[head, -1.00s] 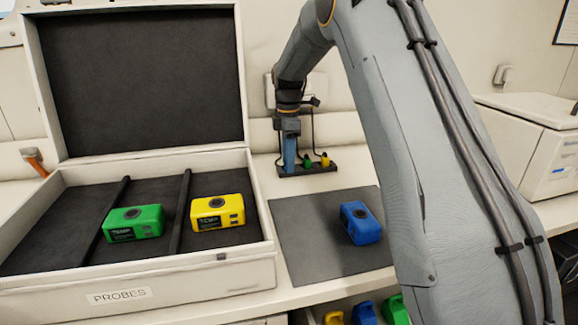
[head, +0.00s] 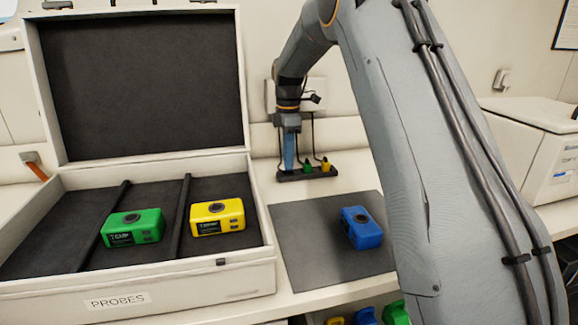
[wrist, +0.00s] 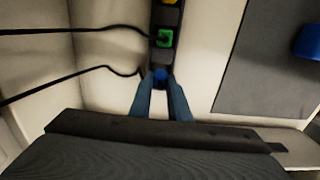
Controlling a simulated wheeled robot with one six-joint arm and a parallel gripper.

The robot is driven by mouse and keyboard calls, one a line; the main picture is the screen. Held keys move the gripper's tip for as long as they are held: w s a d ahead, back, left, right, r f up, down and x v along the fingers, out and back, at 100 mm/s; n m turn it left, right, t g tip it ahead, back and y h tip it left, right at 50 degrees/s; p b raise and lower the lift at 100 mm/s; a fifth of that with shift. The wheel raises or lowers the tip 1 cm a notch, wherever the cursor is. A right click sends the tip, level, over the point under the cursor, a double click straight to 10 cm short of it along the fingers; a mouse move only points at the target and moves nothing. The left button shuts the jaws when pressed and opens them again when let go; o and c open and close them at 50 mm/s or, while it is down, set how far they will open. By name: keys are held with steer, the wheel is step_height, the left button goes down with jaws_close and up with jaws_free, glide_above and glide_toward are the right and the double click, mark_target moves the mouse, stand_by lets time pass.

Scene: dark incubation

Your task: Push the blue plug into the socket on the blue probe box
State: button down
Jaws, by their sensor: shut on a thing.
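The blue probe box (head: 361,234) sits on the dark grey mat, right of the case, with a dark round socket (head: 361,217) in its top. Its edge shows at the right of the wrist view (wrist: 309,43). My gripper (head: 289,166) points down at the left end of the dark plug rack by the back wall. In the wrist view my gripper (wrist: 161,84) is shut on the blue plug (wrist: 161,74), at the rack's near end in that view. The plug's lower part is hidden.
A green plug (wrist: 164,38) and a yellow plug (head: 326,164) stand in the rack (head: 315,173), with dark cables behind. The open case (head: 150,300) holds a green probe box (head: 132,228) and a yellow one (head: 217,217). The mat (head: 310,250) is clear left of the blue box.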

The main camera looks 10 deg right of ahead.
step_height(320, 180, up, 8)
steer(key=shift+f+b, duration=0.2)
steer(key=shift+b, duration=0.35)
steer(key=shift+r, duration=0.1)
steer(key=shift+d, duration=0.1)
